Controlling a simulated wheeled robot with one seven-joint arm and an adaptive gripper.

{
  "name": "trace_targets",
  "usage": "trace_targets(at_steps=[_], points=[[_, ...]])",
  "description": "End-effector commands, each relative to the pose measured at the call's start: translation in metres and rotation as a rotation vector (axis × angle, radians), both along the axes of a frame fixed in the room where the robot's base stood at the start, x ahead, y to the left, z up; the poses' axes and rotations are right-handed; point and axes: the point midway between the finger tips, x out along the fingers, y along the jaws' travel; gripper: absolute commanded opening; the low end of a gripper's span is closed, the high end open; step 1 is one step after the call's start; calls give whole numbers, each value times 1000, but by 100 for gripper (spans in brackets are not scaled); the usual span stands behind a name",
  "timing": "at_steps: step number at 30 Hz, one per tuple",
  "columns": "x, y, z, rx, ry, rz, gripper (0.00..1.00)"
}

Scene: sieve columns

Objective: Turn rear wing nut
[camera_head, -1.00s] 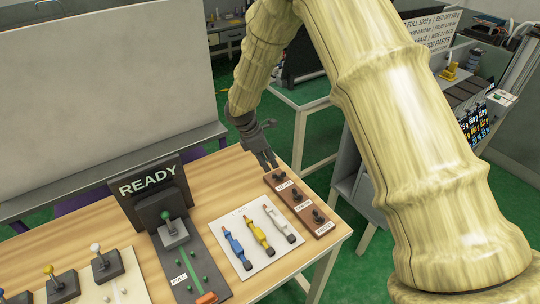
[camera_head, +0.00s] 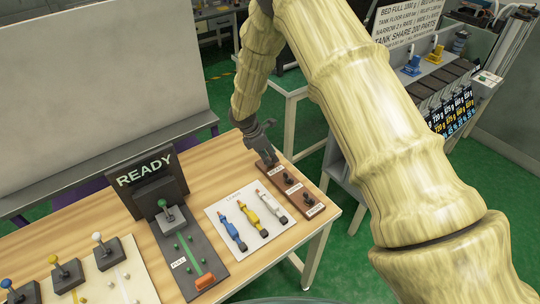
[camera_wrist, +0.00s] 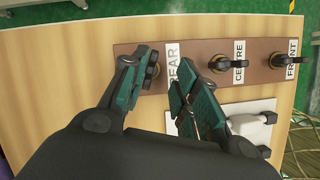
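A brown plate (camera_head: 282,180) lies along the right end of the wooden table. It carries labels REAR, CENTRE and FRONT, each beside a dark wing nut. The rear wing nut (camera_wrist: 153,69) has a brass-coloured base and is partly covered by my left finger in the wrist view. My gripper (camera_wrist: 155,75) is open, its two dark green fingers apart with the rear nut between them, nearer the left finger. Whether a finger touches it I cannot tell. In the head view my gripper (camera_head: 268,157) is down at the plate's rear end and hides most of that nut.
The centre nut (camera_wrist: 219,63) and front nut (camera_wrist: 279,60) stand farther along the plate. A white board (camera_head: 227,212) with blue, yellow and white levers lies beside it. A READY display (camera_head: 145,170) and a green-knobbed lever (camera_head: 163,204) stand to the left.

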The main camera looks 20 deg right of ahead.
Motion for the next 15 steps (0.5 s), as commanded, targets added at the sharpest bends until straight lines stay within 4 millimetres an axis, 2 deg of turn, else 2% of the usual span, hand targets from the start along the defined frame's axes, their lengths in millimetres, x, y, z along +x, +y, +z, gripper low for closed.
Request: trace_targets(at_steps=[1,4,15], points=[[0,-2,-8,1,6,-1,30],[1,-4,-13,2,6,-2,30],[-8,-5,-8,2,-7,-1,30]])
